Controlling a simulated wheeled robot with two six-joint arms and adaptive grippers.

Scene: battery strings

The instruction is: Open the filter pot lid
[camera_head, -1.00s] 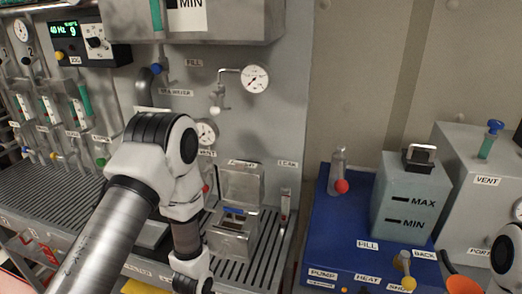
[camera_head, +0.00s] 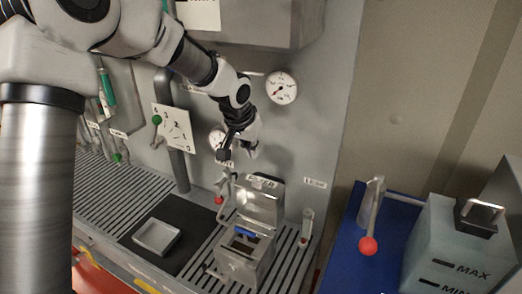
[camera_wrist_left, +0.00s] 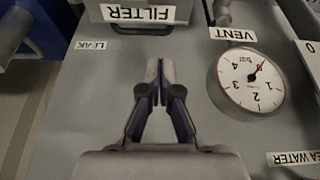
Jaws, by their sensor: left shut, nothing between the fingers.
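The filter pot (camera_head: 240,262) is a metal box on the slatted bench, with something blue visible inside its open top. Its lid (camera_head: 260,207) stands raised at the back of the pot, so the pot is open. My left gripper (camera_head: 238,156) is above and behind the lid, near the panel, apart from the lid and holding nothing. In the left wrist view its fingers (camera_wrist_left: 160,80) are together, and the FILTER label (camera_wrist_left: 138,13) shows upside down beyond them. My right gripper is not in view.
A pressure gauge (camera_head: 281,88) is on the panel right of my left arm. A shallow metal tray (camera_head: 157,236) lies left of the pot. A red-knobbed lever (camera_head: 368,245) stands on the blue unit at right. A LEAK lever (camera_head: 306,228) stands right of the pot.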

